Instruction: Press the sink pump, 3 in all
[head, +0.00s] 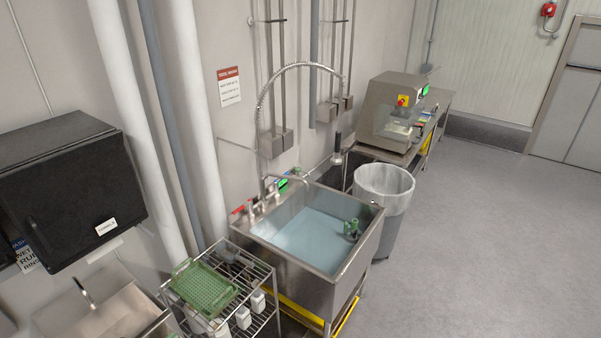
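A steel sink (368,240) stands against the wall in the middle of the head view, with pale blue water in its basin. A small green and dark object (351,230) stands in the basin near its right wall; I cannot tell whether it is the pump. A coiled spray hose (262,108) arches above the sink. A second, smaller sink (118,318) with a tap is partly cut off at the bottom left. No part is clearly recognizable as a sink pump. Neither of my grippers is in view.
A wire rack (262,301) with a green tray (203,288) and white bottles stands left of the sink. A lined grey bin (385,183) stands to its right. A black wall box (75,188) hangs at left. The floor (480,250) at right is clear.

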